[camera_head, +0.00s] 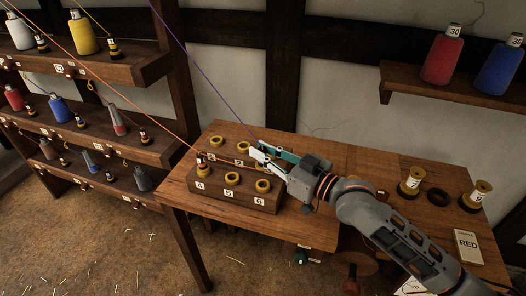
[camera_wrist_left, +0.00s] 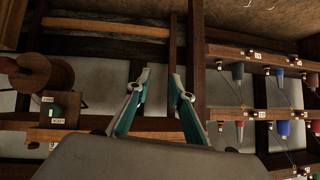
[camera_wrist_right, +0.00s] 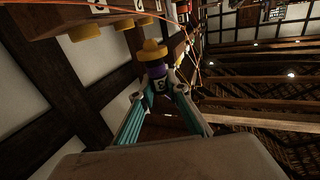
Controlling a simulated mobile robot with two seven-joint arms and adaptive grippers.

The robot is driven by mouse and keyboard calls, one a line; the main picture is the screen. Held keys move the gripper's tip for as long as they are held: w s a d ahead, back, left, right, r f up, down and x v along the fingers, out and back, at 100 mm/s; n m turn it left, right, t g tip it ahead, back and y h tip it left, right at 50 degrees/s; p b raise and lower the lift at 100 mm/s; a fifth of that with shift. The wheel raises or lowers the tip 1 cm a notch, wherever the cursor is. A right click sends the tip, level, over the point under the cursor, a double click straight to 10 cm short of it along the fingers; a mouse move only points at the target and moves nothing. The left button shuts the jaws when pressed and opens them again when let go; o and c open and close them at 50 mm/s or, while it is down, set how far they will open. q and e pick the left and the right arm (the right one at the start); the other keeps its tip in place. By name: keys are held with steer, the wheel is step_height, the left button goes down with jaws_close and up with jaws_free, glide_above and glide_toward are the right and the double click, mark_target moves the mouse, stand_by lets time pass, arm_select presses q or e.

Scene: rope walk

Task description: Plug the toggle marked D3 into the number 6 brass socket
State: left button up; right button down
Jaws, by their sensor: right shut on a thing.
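A toggle (camera_wrist_right: 158,76) with a yellow end, a purple band and a label on which I read a 3 is between the fingertips of my right gripper (camera_wrist_right: 162,90), which is shut on it. In the head view my right gripper (camera_head: 260,151) is over the back of the wooden socket block (camera_head: 235,193), and its fingers mostly hide the toggle. The number 6 brass socket (camera_head: 263,186) is an empty ring at the block's front right, nearer the camera than the fingertips. My left gripper (camera_wrist_left: 160,84) is open and empty, seen only in its wrist view.
Socket 5 (camera_head: 232,178) is empty. Socket 4 holds a toggle (camera_head: 201,160) on an orange cord (camera_head: 130,101). A purple cord (camera_head: 205,75) slants down to my right gripper. Spools (camera_head: 411,180) stand on the bench's right. Shelves with several bobbins (camera_head: 58,108) stand left.

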mark_target(264, 167)
steer(key=shift+f+b, duration=0.35)
steer(key=shift+f, duration=0.4)
steer(key=shift+f+b, duration=0.4)
steer(key=shift+f, duration=0.35)
steer(key=shift+f+b, duration=1.4)
arm_select(q)
steer(key=shift+w+d+f+t+h, duration=0.15)
steer(key=shift+w+d+f+h, duration=0.15)
steer(key=shift+d, duration=0.35)
steer(key=shift+w+d+f+t+h, duration=0.1)
steer(key=shift+w+d+f+t, duration=0.1)
steer(key=shift+w+d, duration=0.3)
steer(key=shift+r, duration=0.1)
arm_select(e)
steer(key=shift+r, duration=0.1)
arm_select(q)
steer(key=shift+s, duration=0.2)
steer(key=shift+p, duration=0.3)
arm_select(e)
steer(key=shift+s+d, duration=0.1)
arm_select(q)
steer(key=shift+r, duration=0.35)
